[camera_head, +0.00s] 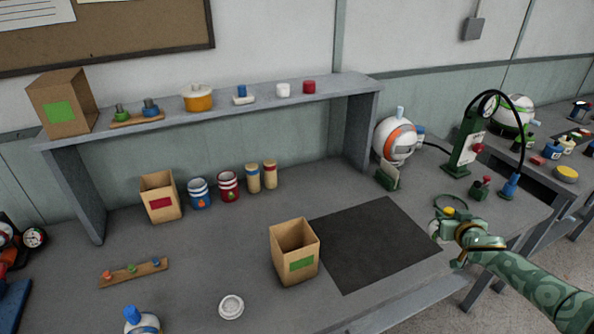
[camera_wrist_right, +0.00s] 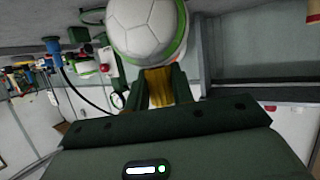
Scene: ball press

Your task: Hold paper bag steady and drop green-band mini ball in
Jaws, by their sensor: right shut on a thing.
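An open brown paper bag (camera_head: 302,265) with a green label stands upright on the bench, at the left edge of the dark mat. My right gripper (camera_head: 441,227) is to the right of the mat, apart from the bag. It is shut on the white mini ball (camera_head: 433,229), which is mostly hidden by the gripper in the head view. In the right wrist view the mini ball (camera_wrist_right: 146,26) shows a green band, at the tips of my right gripper (camera_wrist_right: 159,75). My left gripper is in neither view.
The dark mat (camera_head: 372,243) is bare. A closed bag with a green label (camera_head: 62,105) stands on the shelf. A green pump (camera_head: 466,143) with a hose stands at the right.

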